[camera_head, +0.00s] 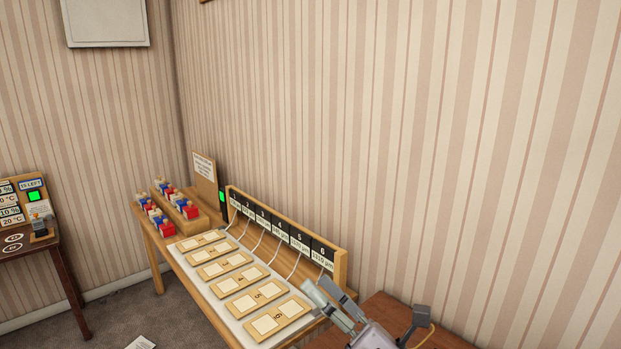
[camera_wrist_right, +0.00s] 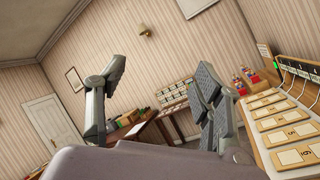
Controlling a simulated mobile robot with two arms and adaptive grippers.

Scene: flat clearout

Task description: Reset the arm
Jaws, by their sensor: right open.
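My right gripper (camera_head: 335,304) shows at the bottom of the head view, beside the near right end of the bench, its fingers pointing up and left. In the right wrist view its two fingers (camera_wrist_right: 160,105) stand wide apart with nothing between them. The gripper is open and empty. My left gripper is in neither view.
A wooden bench (camera_head: 192,262) holds a row of numbered pads (camera_head: 241,278) and a labelled rack (camera_head: 339,268). Red and blue blocks (camera_head: 186,211) stand at its far end. A brown surface (camera_head: 385,308) lies near my right gripper. A dark table (camera_head: 55,240) stands left.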

